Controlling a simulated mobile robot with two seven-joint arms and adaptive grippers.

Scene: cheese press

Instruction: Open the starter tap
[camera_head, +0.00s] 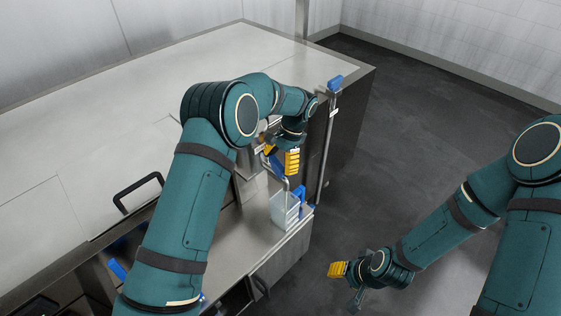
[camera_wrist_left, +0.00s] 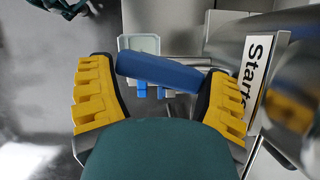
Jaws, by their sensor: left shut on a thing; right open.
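The starter tap's blue lever handle (camera_wrist_left: 160,72) spans the space between the yellow fingertips of my left gripper in the left wrist view, its ends by the two fingers. A white label reading "Starte…" (camera_wrist_left: 254,70) is beside it, partly cut off. In the head view my left gripper (camera_head: 281,158) is at the tap, above a pale clear container (camera_head: 285,211); my arm hides much of the tap. The spout hangs over the container. My left gripper is shut on the handle. My right gripper (camera_head: 348,284) is open and empty, over the floor at lower right.
The large steel vat top (camera_head: 120,90) fills the left, with a black handle (camera_head: 138,190). A vertical rod with a blue top (camera_head: 335,83) stands just right of the left gripper. The dark floor (camera_head: 430,140) on the right is clear.

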